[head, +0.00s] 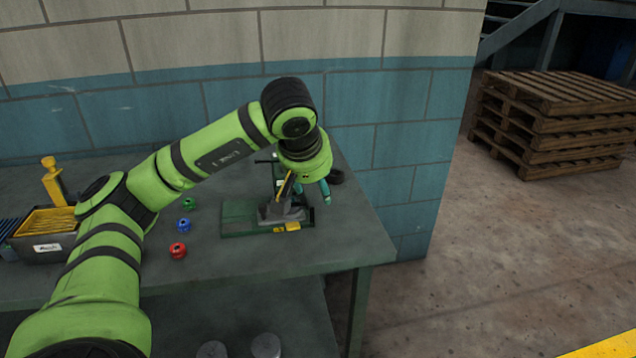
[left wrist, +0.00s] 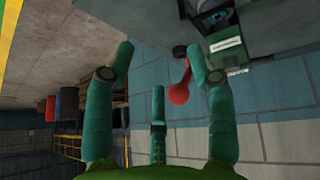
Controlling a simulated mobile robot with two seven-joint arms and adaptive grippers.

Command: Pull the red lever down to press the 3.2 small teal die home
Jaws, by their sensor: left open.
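The arm press (head: 240,218) stands on the bench with a dark green base and a yellow tag at its front. My left gripper (head: 312,184) is above and beside its right end, hiding much of its upper part. In the left wrist view, the red lever (left wrist: 180,94) ends in a round red knob, between the spread teal fingers of the left gripper (left wrist: 160,58), near the right-hand finger. The gripper is open; whether that finger touches the knob I cannot tell. I cannot make out the small teal die. My right gripper is not in view.
Green (head: 189,203), blue (head: 183,224) and red (head: 178,251) small round pieces lie left of the press. A bin with yellow contents (head: 47,222) is at the far left. The block wall (head: 350,110) stands behind the bench. Pallets (head: 560,120) are stacked at right.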

